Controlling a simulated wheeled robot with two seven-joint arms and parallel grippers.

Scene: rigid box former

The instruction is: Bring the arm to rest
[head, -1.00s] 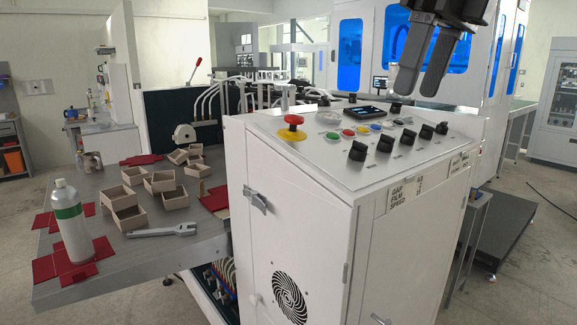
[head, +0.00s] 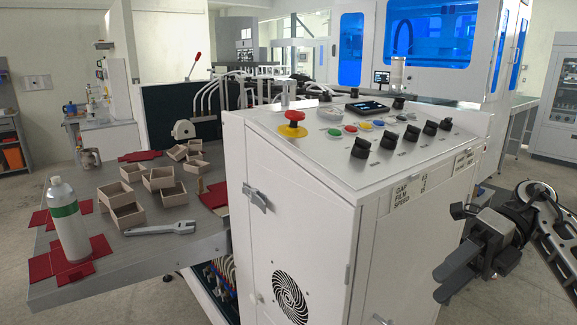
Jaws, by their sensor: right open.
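My right gripper (head: 450,281) hangs at the lower right in the head view, beside the right side of the white control cabinet (head: 300,220). Its two dark fingers are apart and nothing is between them. It is below the level of the sloped control panel (head: 330,145) and looks clear of the cabinet. My right arm comes in from the right edge. My left gripper does not show.
The panel carries a red emergency knob (head: 292,124), black rotary knobs (head: 387,140) and a small screen (head: 367,107). On the left, a grey table holds open boxes (head: 163,178), a white bottle (head: 66,220), a wrench (head: 162,228) and red sheets. Floor is open at right.

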